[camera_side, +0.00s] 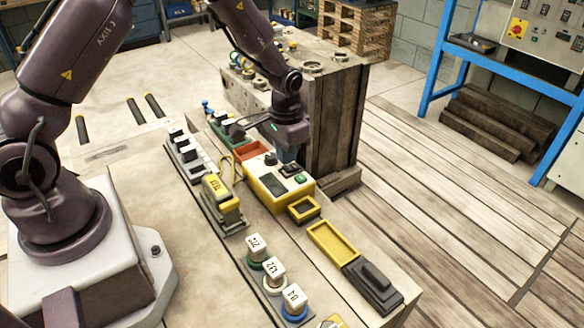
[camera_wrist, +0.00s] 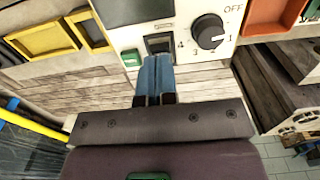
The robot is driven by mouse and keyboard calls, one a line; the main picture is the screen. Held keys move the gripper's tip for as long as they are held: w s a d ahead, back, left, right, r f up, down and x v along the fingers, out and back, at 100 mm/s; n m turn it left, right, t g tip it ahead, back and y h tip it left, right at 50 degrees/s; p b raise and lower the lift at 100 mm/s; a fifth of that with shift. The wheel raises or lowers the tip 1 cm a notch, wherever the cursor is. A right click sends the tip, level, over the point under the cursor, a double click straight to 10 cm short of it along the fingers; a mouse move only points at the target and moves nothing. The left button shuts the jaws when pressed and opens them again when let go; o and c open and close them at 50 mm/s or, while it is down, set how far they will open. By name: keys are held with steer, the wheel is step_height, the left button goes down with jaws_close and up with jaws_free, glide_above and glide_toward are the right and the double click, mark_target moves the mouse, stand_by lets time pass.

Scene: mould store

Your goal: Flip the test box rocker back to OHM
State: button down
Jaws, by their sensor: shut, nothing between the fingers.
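The test box (camera_side: 268,173) is yellow with a pale top panel and stands on the bench in the side view. In the wrist view its panel (camera_wrist: 185,58) fills the upper middle, with a black dial (camera_wrist: 208,32), a small green button (camera_wrist: 131,57) and part of a dark display. The black rocker (camera_wrist: 158,43) sits in a frame between button and dial. My gripper (camera_wrist: 156,58) is shut and empty, its blue fingertips at the rocker's near edge. I cannot tell whether they touch it, or which way the rocker is tipped. In the side view my gripper (camera_side: 287,156) is low over the box's far side.
A red-orange tray (camera_side: 252,151) lies behind the box. A small yellow tray (camera_side: 303,209), a longer yellow tray (camera_side: 332,241) and a black block (camera_side: 373,286) lie to its right. A yellow labelled block (camera_side: 221,199) is to its left.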

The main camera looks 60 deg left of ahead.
mark_target(287, 168)
steer(key=shift+f, duration=1.1)
stand_by(0.4)
steer(key=shift+r, duration=3.55)
steer(key=s+d+r+t, duration=0.2)
steer(key=s+r, duration=0.8)
steer(key=r, duration=0.1)
steer(key=s+d+r+t, duration=0.2)
steer(key=s+r+t, duration=0.1)
steer(key=s+r, duration=0.8)
steer(key=shift+s+t, duration=0.2)
steer(key=shift+t, duration=0.1)
